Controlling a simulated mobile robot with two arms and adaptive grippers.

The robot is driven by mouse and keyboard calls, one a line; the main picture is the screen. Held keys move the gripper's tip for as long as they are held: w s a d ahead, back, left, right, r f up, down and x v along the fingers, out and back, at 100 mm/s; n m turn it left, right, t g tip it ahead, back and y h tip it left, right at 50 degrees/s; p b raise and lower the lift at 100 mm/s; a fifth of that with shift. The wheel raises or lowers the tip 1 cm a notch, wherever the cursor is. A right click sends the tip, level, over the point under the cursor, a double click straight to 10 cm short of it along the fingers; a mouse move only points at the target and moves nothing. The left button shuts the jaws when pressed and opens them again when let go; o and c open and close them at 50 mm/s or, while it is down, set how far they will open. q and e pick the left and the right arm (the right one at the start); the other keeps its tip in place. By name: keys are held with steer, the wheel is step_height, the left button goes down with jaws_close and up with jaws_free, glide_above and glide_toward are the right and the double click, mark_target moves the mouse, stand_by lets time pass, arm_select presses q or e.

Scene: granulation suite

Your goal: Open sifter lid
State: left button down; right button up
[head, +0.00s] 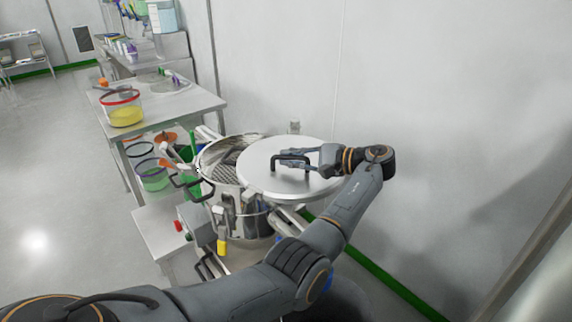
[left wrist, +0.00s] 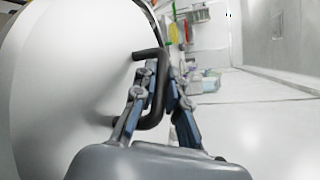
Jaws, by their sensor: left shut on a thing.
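The sifter (head: 244,222) is a round steel drum at the centre of the head view. Its lid (head: 262,182) is a flat steel disc shifted to the right, so the left part of the drum's opening with its mesh (head: 222,168) is uncovered. My left gripper (head: 308,158) is shut on the lid's black handle (head: 290,156). In the left wrist view the handle (left wrist: 158,88) stands between the fingers, and the lid (left wrist: 70,85) fills the left side. Whether the lid still touches the drum's rim is unclear. My right gripper is not in view.
A steel table (head: 190,100) stands behind at the left, with a red-rimmed container of yellow material (head: 124,115). Containers sit below it. A white wall (head: 430,120) is close on the right. Clear floor (head: 50,170) lies at the left.

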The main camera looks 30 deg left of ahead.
arm_select(q)
steer(key=shift+w+d, duration=0.25)
steer(key=shift+d, duration=0.1)
stand_by(0.3)
steer(key=c, duration=1.4)
jaws_free()
steer(key=shift+o, duration=0.2)
steer(key=shift+d, duration=0.15)
steer(key=v, duration=0.7)
steer(key=shift+w+d, duration=0.1)
steer(key=shift+w, duration=0.1)
